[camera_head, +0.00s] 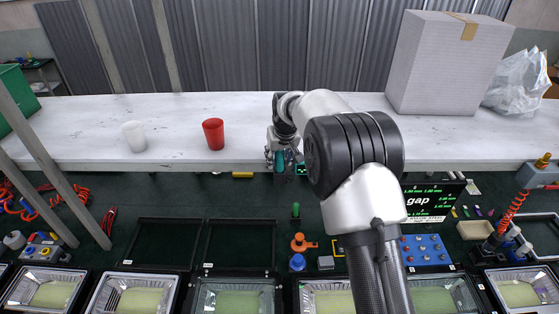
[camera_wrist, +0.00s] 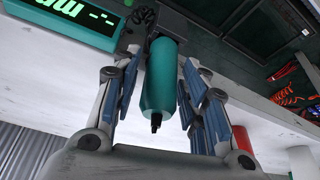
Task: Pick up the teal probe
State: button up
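The teal probe (camera_wrist: 158,80) is a rounded cylinder with a dark tip. In the wrist view it sits between the two fingers of my gripper (camera_wrist: 160,98). Narrow gaps show between the probe and the blue-grey finger pads on both sides, so the gripper looks open around it. In the head view my gripper (camera_head: 283,158) is at the front edge of the white table, with the teal probe (camera_head: 280,161) partly hidden by it. The probe's other end meets a dark holder (camera_wrist: 143,17) beside a green-digit display (camera_wrist: 62,20).
The white table (camera_head: 80,128) carries a white cup (camera_head: 134,136), a red cup (camera_head: 213,134) and a large white box (camera_head: 447,62). Below its edge, a dark green bench surface (camera_head: 160,190) holds floodlight housings, a "gap" display (camera_head: 431,200) and small coloured parts.

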grip_shut()
jog(key=shift+r, duration=0.15)
notch_tip(320, 180, up, 20)
jog(key=p, duration=0.1)
dwell(0.7)
jog(key=shift+c, duration=1.7)
grip_release()
jog(key=shift+f, duration=0.2)
jog(key=c, duration=0.4)
